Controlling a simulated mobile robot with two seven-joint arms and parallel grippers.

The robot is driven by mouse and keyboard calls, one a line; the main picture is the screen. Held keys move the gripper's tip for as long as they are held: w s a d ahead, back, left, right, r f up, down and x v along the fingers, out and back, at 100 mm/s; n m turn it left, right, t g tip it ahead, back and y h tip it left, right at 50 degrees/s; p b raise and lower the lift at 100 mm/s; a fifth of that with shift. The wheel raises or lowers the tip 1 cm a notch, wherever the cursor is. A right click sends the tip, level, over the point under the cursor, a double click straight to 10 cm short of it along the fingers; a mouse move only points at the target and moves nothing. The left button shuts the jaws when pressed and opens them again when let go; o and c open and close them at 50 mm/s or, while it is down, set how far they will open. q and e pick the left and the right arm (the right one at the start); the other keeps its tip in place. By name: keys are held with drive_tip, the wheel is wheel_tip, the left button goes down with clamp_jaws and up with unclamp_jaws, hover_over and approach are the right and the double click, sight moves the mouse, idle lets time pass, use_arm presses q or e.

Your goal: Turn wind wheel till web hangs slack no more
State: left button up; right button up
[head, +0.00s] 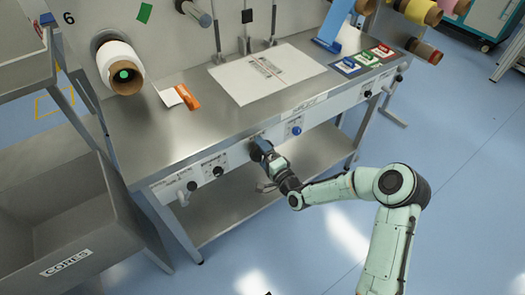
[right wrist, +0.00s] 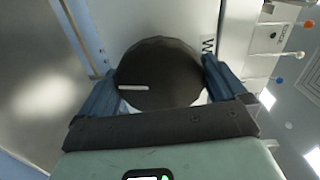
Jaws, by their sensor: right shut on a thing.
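The wind wheel is a round black knob (right wrist: 165,65) with a white line on its face; in the right wrist view the line lies nearly level, left of the middle. A partly hidden label starting with "W" is beside it. My right gripper (right wrist: 160,78) has its blue fingers on both sides of the knob, shut on it. In the head view the right gripper (head: 259,147) is at the front panel of the bench, mostly covering the knob. A white roll (head: 118,57) on a green-ended core is at the left. I cannot make out any slack web. My left gripper is out of view.
The steel bench (head: 210,125) has a white plate, an orange-handled tool (head: 189,97) and coloured cards on top. A blue knob (head: 296,131) and small black knobs sit along the front panel. A grey CORES bin (head: 70,215) stands at left. Floor at front right is clear.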

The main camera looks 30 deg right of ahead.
drive_tip(key=shift+a+m+p, duration=0.1)
drive_tip(key=shift+m+p, duration=0.2)
drive_tip(key=shift+m, duration=0.8)
drive_tip(key=o, duration=0.6)
drive_tip(key=s+d, duration=0.1)
drive_tip(key=s, duration=1.2)
drive_tip(key=shift+s+p, duration=0.2)
drive_tip(key=shift+p, duration=0.25)
